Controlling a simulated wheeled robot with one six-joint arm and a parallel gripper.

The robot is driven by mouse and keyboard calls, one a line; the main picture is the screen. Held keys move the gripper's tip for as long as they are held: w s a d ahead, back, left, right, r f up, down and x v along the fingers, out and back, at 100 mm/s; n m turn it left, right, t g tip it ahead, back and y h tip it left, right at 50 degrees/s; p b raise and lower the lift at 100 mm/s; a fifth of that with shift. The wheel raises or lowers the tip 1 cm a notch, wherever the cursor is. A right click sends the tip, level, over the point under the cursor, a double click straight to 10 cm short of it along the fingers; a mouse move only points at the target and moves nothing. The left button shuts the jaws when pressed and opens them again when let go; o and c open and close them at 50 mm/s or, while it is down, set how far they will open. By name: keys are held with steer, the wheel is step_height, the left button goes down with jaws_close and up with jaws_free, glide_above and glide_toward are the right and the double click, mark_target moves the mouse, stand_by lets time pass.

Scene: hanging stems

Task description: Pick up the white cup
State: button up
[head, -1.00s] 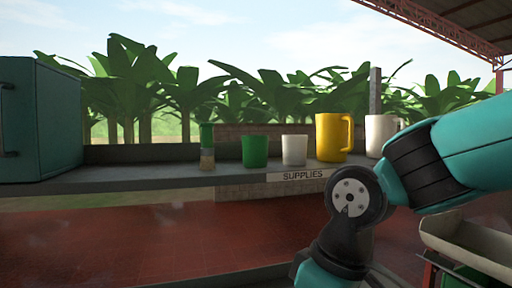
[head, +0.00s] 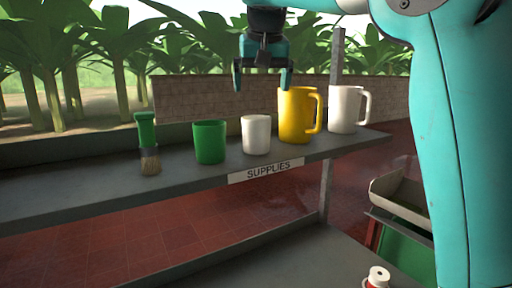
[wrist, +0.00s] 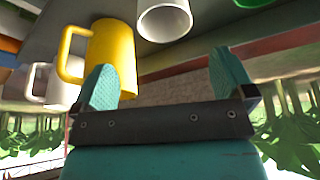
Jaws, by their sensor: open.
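The white cup (head: 256,134), small and without a visible handle, stands upright on the grey shelf (head: 70,190) between a green cup (head: 210,142) and a yellow mug (head: 298,115). A larger white mug with a handle (head: 346,109) stands at the right end. My gripper (head: 262,82) is open and empty, pointing down above and apart from the white cup. In the wrist view, the white cup (wrist: 164,22) shows its open rim at the top, beyond the fingers of my gripper (wrist: 168,80). The yellow mug (wrist: 112,45) is left of it there.
A green-handled brush (head: 147,145) stands left of the green cup. A SUPPLIES label (head: 268,172) is on the shelf's front edge. A low wall (head: 190,97) runs behind. A white-capped bottle (head: 377,277) is low at the right. The shelf's left part is clear.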

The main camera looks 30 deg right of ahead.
mark_target(256, 126)
steer(key=x, duration=0.4)
steer(key=b+x, duration=0.1)
steer(key=x, duration=0.3)
steer(key=b+x, duration=0.1)
steer(key=x, duration=0.2)
steer(key=shift+w+a+f, duration=0.3)
steer(key=shift+f, duration=0.1)
steer(key=c, duration=0.9)
